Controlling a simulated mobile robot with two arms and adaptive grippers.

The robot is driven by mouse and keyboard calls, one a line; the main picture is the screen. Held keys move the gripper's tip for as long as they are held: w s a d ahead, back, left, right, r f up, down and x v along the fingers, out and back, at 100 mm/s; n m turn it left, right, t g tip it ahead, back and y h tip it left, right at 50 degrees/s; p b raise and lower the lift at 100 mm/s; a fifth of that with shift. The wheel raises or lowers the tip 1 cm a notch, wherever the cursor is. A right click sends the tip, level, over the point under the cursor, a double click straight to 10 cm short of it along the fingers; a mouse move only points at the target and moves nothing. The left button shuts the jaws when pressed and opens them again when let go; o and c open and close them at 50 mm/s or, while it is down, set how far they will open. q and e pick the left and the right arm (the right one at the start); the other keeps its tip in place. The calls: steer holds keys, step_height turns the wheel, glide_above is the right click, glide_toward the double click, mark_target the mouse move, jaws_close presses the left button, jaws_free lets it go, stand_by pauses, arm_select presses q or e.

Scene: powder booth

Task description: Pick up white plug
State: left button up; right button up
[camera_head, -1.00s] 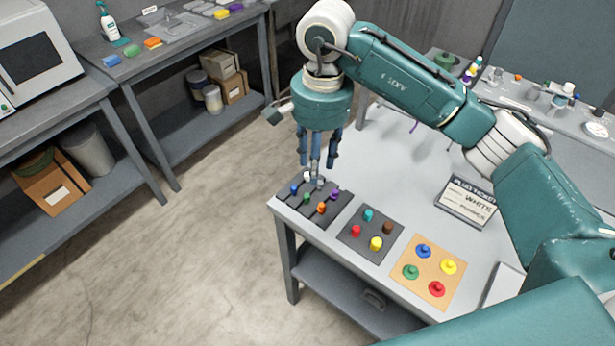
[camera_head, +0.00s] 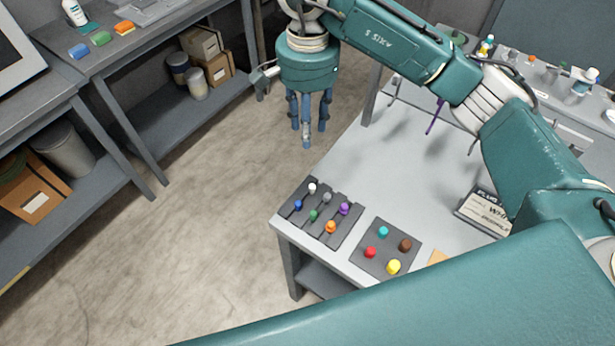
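The white plug (camera_head: 312,187) stands in the dark slotted rack (camera_head: 296,213) at the table's near left corner. Around it in the rack are a blue plug (camera_head: 298,204), a grey plug (camera_head: 327,197), a green plug (camera_head: 313,215), a purple plug (camera_head: 344,208) and an orange plug (camera_head: 331,227). My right gripper (camera_head: 308,130) points down above and beyond the rack, near the table's left edge. Its blue fingers are apart, with nothing seen between them. It is clear of the white plug. My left gripper is out of view.
A second dark tray (camera_head: 372,262) holds teal, red, brown and yellow plugs. A plug ticket sign (camera_head: 487,212) reading WHITE stands to the right, partly covered by my arm. The light table top (camera_head: 375,175) is clear behind the rack. A tan board (camera_head: 438,257) is mostly hidden.

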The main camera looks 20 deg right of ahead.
steer(key=f, duration=0.2)
arm_select(q)
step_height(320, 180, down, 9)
steer(key=b, duration=0.8)
arm_select(e)
steer(key=p, duration=0.1)
glide_above(312, 186)
steer(key=f, duration=1.2)
steer(key=shift+w+a+f, duration=0.15)
steer(key=shift+a+f, duration=0.1)
steer(key=shift+a, duration=0.05)
steer(key=f+p, duration=0.2)
steer(key=f, duration=0.1)
steer(key=f+p, duration=0.1)
steer(key=shift+s+d+f, duration=0.2)
steer(key=shift+d+f, duration=0.15)
steer(key=shift+f, duration=0.05)
steer(key=shift+w+f, duration=0.1)
steer(key=shift+f, duration=0.25)
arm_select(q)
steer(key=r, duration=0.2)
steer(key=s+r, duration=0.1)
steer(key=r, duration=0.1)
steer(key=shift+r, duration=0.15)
arm_select(e)
steer(key=c, duration=0.8)
